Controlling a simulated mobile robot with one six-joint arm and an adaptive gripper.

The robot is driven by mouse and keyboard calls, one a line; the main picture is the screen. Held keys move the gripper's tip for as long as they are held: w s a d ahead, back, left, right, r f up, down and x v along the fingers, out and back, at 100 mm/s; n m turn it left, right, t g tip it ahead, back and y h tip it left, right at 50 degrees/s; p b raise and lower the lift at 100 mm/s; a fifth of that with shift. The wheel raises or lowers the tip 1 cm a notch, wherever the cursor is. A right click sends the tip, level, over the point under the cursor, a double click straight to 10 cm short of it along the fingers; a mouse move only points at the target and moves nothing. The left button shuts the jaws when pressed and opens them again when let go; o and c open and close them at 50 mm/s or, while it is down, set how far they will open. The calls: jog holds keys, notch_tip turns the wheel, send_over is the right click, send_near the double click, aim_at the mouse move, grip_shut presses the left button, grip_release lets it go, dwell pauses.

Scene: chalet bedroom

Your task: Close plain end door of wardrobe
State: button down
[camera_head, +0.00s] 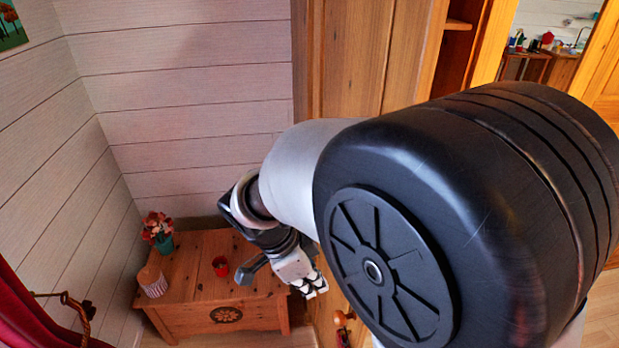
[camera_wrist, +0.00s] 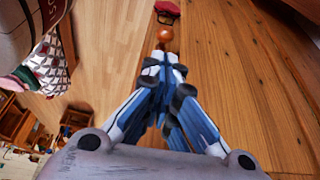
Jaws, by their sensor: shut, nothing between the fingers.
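The wooden wardrobe (camera_head: 350,55) stands at the top centre of the head view, with an open section and a shelf (camera_head: 457,25) showing to its right. My arm hides much of its front. A broad wooden panel (camera_wrist: 235,70), apparently a plain wardrobe door, fills the right of the wrist view. A round wooden knob (camera_wrist: 165,35) lies just beyond my fingertips there; a round knob also shows low in the head view (camera_head: 341,318). My gripper (camera_head: 312,286) is shut and empty, pointing down. Its closed fingers (camera_wrist: 164,82) appear close to the panel; contact cannot be told.
A low wooden chest (camera_head: 215,285) stands in the corner below left, bearing a flower vase (camera_head: 163,242), a red cup (camera_head: 221,266) and a striped container (camera_head: 152,281). A red curtain (camera_head: 30,315) hangs at left. Open floor (camera_wrist: 110,50) shows left of the panel.

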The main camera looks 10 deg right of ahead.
jog(key=x, duration=0.3)
jog(key=d+b+x, duration=0.1)
jog(key=x, duration=0.3)
jog(key=d+r+x, duration=0.1)
jog(key=x, duration=0.3)
jog(key=shift+w+d+f+b, duration=0.15)
jog(key=shift+w+d+b, duration=0.05)
jog(key=shift+b, duration=0.15)
jog(key=shift+d, duration=0.6)
